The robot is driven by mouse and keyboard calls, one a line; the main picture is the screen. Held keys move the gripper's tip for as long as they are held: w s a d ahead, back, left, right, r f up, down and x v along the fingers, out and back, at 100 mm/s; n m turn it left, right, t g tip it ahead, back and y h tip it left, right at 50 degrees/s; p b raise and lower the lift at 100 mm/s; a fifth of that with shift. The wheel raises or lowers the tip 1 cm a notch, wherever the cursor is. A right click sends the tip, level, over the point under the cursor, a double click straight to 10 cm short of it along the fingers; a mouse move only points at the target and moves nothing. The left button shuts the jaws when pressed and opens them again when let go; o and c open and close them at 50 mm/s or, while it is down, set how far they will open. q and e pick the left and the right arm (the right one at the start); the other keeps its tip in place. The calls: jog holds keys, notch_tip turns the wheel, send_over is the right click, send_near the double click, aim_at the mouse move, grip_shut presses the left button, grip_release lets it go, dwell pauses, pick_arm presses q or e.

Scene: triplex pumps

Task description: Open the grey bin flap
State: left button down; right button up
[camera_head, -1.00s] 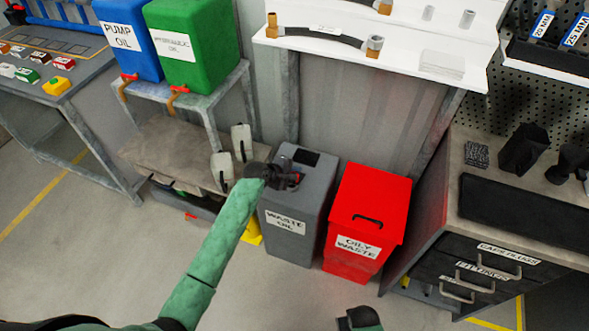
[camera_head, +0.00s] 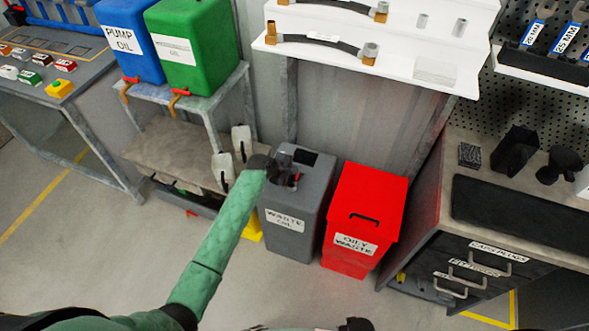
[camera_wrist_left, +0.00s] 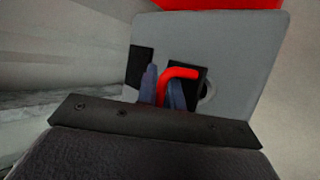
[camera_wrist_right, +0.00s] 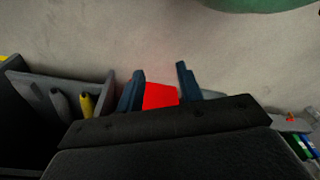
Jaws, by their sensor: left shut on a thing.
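The grey bin (camera_head: 290,228), labelled WASTE OIL, stands on the floor beside a red bin. My left gripper (camera_head: 288,177) is at its top. In the left wrist view, the grey bin top (camera_wrist_left: 235,45) shows a bent red handle (camera_wrist_left: 180,73) between the two bluish fingers of my left gripper (camera_wrist_left: 165,90), which is shut on it. Dark rectangular patches lie on the top around the handle. The fingers and wrist partly hide the flap, and I cannot tell how far it is open. My right gripper (camera_wrist_right: 159,88) is open and empty in the right wrist view.
The red OILY WASTE bin (camera_head: 364,222) stands close on the right. A low bench (camera_head: 175,150) with two pale containers is at the left. A drawer cabinet (camera_head: 470,265) is at the right. The floor in front is clear.

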pick_arm(q)
jog(key=c, duration=1.8)
grip_release()
pick_arm(e)
jog(key=shift+d, duration=0.1)
